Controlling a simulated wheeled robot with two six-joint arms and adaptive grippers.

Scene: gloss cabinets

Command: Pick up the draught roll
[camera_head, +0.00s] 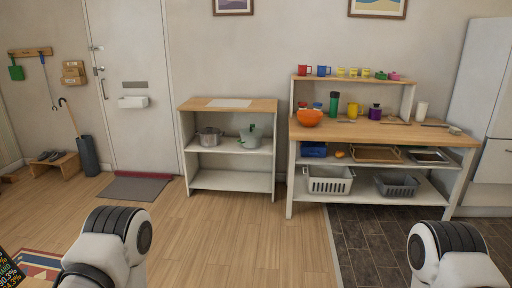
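I cannot clearly make out a draught roll in the head view. The white door (136,75) stands at the left, with a grey mat (136,189) on the floor at its foot. My two white and black arm links show at the bottom left and bottom right. Neither gripper is in view.
A low shelf unit (187,165) stands right of the door. A workbench (465,142) with crates and cups stands further right. A small bench (63,165) with shoes and an umbrella (88,157) are left of the door. The wooden floor between is clear.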

